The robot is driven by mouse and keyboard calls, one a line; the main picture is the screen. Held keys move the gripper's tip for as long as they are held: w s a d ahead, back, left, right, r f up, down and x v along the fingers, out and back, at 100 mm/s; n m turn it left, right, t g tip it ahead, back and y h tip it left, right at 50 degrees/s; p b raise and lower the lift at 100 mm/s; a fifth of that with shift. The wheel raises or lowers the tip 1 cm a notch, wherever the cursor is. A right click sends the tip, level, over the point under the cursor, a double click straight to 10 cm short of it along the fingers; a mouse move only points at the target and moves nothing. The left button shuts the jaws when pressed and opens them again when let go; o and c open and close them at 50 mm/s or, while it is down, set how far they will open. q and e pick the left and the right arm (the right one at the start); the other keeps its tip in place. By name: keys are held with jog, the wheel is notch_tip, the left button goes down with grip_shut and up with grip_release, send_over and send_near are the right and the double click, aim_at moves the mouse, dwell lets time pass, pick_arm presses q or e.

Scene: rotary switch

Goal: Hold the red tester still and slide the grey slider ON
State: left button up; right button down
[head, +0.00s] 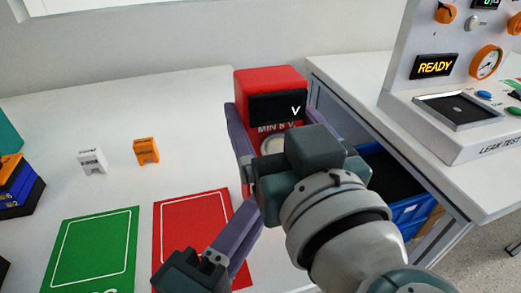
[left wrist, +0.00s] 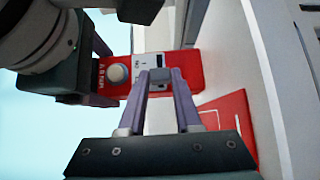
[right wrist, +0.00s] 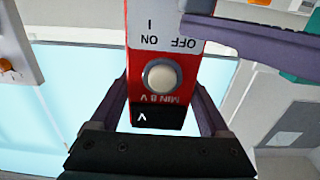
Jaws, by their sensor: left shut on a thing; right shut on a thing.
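The red tester (head: 268,79) has a black display reading "V", "MIN 8 V" lettering and a round pale knob (right wrist: 160,75). My right gripper (head: 280,118) is shut on the tester, one finger along each side. The ON and OFF labels show on the white panel (right wrist: 155,27) in the right wrist view. My left gripper (left wrist: 163,77) is shut on the small grey slider (left wrist: 159,74) below the knob. In the head view, my right wrist hides the slider and the left fingertips. I cannot tell the slider's exact position.
A green mat (head: 92,252) and a red mat (head: 190,225) lie on the table. White (head: 91,161) and orange (head: 146,151) tags stand behind them. A leak-test machine (head: 440,100) is at right; a blue bin (head: 408,214) sits in the gap.

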pick_arm(q)
grip_shut()
dwell(0.8)
jog(key=shift+w+d, duration=0.25)
jog(key=shift+d, duration=0.5)
jog(key=shift+w+d, duration=0.25)
jog(key=shift+d, duration=0.45)
jog(key=o, duration=0.8)
grip_release()
